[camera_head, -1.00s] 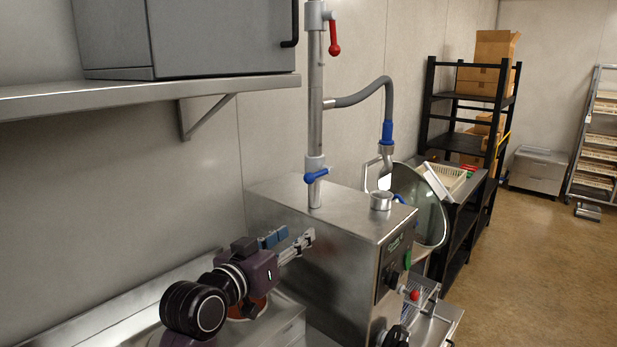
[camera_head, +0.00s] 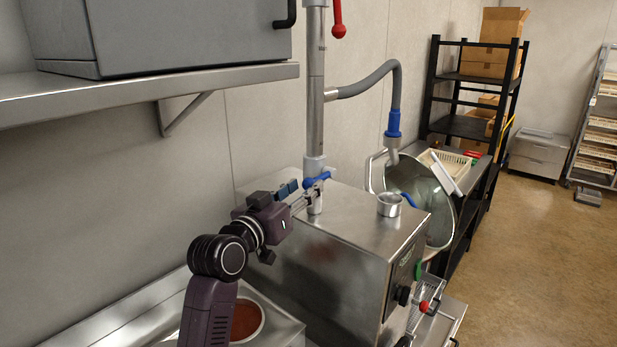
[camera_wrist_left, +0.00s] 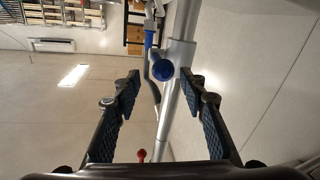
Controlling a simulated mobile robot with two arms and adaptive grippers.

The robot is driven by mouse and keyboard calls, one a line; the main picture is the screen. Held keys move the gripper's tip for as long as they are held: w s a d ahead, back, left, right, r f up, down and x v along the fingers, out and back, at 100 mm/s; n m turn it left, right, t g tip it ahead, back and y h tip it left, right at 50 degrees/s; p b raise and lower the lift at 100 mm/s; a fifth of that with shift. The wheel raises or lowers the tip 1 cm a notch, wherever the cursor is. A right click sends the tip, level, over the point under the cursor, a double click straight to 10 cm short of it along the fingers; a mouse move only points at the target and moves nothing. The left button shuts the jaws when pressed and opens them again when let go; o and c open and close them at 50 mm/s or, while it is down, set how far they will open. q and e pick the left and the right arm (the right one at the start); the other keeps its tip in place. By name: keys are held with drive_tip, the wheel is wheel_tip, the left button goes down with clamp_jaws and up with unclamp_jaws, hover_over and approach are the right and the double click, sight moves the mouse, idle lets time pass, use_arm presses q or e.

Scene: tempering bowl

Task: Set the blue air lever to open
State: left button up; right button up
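The blue air lever (camera_head: 317,181) sits on a grey valve low on the vertical steel pipe, just above the steel machine. It lies crosswise to the pipe. My left gripper (camera_head: 314,193) is at the lever, its fingers partly overlapping the valve in the head view. In the left wrist view the lever's round blue end (camera_wrist_left: 162,70) faces the camera, in the gap between the two open fingertips (camera_wrist_left: 163,88) and slightly above them. No grip on it shows, and contact cannot be told. My right gripper is not in view.
A red lever (camera_head: 338,22) is higher on the same pipe. A grey hose (camera_head: 372,82) curves off to the right. The steel machine (camera_head: 345,235) with a small metal cup (camera_head: 389,204) stands below. A shelf (camera_head: 150,90) with a grey cabinet is at upper left.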

sight(305, 187)
use_arm(q)
drive_tip(key=x, duration=0.2)
drive_tip(key=shift+w+p, duration=0.3)
drive_tip(key=shift+p, duration=0.05)
drive_tip(key=shift+w+d+f, duration=0.2)
drive_tip(key=shift+w, duration=0.4)
drive_tip(key=shift+s, duration=0.1)
drive_tip(key=shift+c, duration=0.7)
drive_tip(key=c, duration=0.5)
clamp_jaws()
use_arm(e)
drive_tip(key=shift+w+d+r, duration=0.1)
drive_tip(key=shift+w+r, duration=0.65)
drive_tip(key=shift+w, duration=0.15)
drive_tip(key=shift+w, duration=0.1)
